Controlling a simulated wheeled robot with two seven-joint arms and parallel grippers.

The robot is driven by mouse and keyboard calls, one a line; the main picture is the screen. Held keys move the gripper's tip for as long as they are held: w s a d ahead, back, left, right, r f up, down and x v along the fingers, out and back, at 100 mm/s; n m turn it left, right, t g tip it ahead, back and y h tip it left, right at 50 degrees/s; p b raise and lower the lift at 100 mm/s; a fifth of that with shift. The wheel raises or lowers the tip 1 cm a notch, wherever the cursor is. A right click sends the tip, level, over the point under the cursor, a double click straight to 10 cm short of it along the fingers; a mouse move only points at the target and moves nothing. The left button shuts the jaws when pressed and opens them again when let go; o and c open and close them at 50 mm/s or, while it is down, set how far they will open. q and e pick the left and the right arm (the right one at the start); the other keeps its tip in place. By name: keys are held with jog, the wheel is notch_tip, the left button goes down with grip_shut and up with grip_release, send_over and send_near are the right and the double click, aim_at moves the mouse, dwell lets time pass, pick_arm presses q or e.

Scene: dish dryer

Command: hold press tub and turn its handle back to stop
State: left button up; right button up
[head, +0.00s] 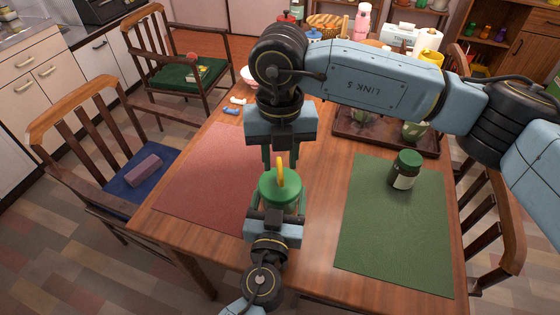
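The press tub (278,189) stands on the table near the inner edge of the red mat, with a round green lid and a yellow handle (281,174) upright on top. My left gripper (276,212) is at the near side of the tub, one finger on each side of its body, and looks shut on it; most of the tub's wall is hidden. My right gripper (280,158) points down from above, its two fingers apart, just behind and above the yellow handle. From this view I cannot tell whether they touch the handle.
The red mat (212,180) is clear at left. Chairs surround the table (318,262). My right arm crosses the upper picture.

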jog(key=shift+f, duration=0.95)
grip_shut()
